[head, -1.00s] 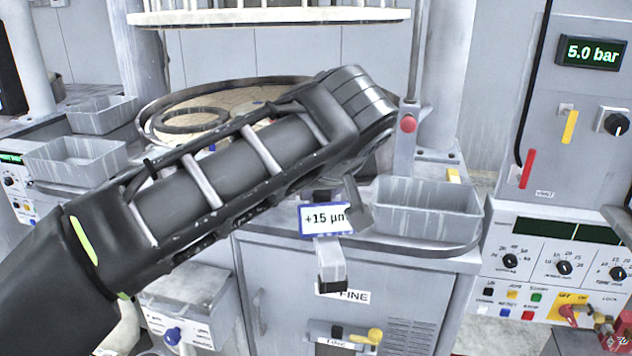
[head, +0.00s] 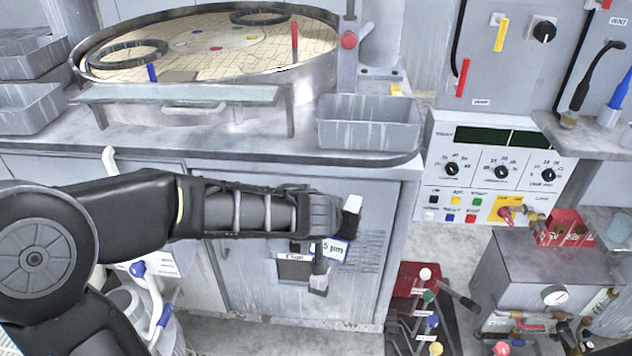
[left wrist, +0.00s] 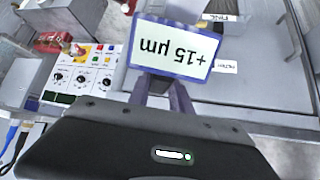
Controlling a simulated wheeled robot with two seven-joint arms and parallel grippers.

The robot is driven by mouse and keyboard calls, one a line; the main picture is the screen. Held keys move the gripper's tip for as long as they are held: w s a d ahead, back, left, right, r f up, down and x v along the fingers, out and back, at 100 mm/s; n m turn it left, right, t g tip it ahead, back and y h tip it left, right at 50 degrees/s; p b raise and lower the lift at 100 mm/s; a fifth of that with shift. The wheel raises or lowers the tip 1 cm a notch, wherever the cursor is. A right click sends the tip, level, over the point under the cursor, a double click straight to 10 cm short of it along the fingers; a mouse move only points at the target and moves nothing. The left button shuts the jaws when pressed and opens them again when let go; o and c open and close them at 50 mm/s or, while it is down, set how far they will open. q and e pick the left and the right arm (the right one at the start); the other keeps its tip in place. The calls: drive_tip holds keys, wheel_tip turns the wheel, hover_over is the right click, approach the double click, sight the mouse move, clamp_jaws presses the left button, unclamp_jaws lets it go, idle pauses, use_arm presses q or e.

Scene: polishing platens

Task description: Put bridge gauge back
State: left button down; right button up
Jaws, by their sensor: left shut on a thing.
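My left gripper (head: 334,243) is shut on the bridge gauge, whose blue-framed display (head: 337,251) shows partly between the fingers in the head view. It is held in front of the grey cabinet door, below the worktop edge. In the left wrist view the gauge display (left wrist: 172,48) reads "+15 µm" upside down, with purple supports below it. The rest of the gauge is hidden or too small to make out. My right gripper is not in view.
Above is the round platen (head: 200,50) with rings on it. A long flat bar (head: 180,93) stands before it. A grey bin (head: 368,122) sits on the worktop. A control panel (head: 500,165), a red lever stand (head: 415,285) and a grey unit (head: 540,270) are at right.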

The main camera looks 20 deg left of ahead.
use_arm(q)
drive_tip(key=shift+w+d+f+m+h, duration=0.1)
drive_tip(key=shift+d+f+m+h, duration=0.15)
drive_tip(key=shift+f, duration=0.3)
drive_tip(key=shift+d+f+m+h, duration=0.1)
drive_tip(key=shift+d+f+m, duration=0.05)
drive_tip(key=shift+d+f, duration=0.3)
drive_tip(key=shift+a, duration=0.1)
drive_tip(key=shift+r, duration=0.1)
